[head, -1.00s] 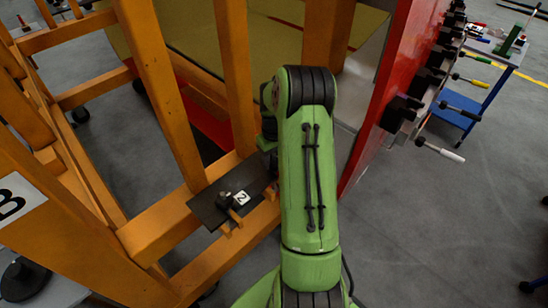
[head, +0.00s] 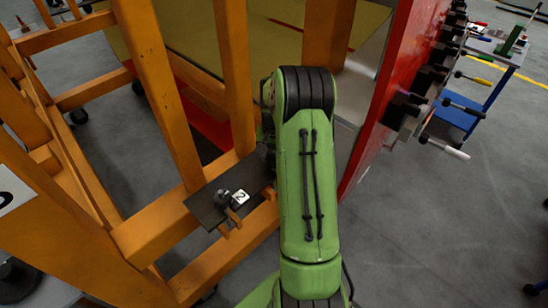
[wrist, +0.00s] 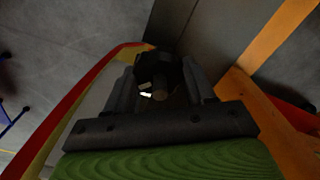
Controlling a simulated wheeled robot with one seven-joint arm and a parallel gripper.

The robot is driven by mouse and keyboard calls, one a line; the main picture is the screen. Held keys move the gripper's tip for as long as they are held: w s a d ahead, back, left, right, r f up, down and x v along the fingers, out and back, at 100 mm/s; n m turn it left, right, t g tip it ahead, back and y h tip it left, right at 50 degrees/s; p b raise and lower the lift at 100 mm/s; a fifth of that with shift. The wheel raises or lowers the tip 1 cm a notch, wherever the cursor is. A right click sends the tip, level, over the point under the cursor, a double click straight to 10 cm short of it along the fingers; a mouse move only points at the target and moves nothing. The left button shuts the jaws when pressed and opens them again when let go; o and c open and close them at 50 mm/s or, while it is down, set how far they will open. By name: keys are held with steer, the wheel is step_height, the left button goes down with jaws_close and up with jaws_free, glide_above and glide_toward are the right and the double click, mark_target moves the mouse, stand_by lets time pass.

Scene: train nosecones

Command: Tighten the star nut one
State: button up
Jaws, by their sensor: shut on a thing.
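In the wrist view, a dark, lobed star nut (wrist: 156,66) sits between the two fingers of my gripper (wrist: 163,72). The fingers stand on either side of it, and my gripper is shut on it. The nut is in shadow, so its thread and seat cannot be made out. In the head view, my green arm hides my gripper and this nut. A dark plate (head: 206,211) lies across the orange frame there, with a white label "2" (head: 240,197) and another dark knob (head: 222,199) beside the label.
Orange frame beams (head: 238,90) stand left of my arm. A red panel edge (head: 392,75) rises on the right, with a row of dark clamps with handles (head: 442,147) beside it. A blue cart (head: 465,115) stands beyond. Grey floor is open at the lower right.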

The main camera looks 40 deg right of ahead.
steer(key=m+b, duration=0.1)
steer(key=m, duration=0.3)
steer(key=shift+m, duration=0.4)
steer(key=m+b, duration=0.1)
steer(key=m, duration=0.2)
steer(key=shift+m, duration=0.3)
steer(key=m+b, duration=0.1)
steer(key=m, duration=0.2)
steer(key=shift+m, duration=0.3)
steer(key=m+b, duration=0.1)
steer(key=m, duration=0.2)
steer(key=shift+m, duration=0.3)
steer(key=m+b, duration=0.2)
steer(key=m, duration=0.3)
steer(key=shift+m+b, duration=1.15)
steer(key=shift+m, duration=0.95)
steer(key=shift+r, duration=0.1)
steer(key=o, duration=1.1)
steer(key=shift+c, duration=0.2)
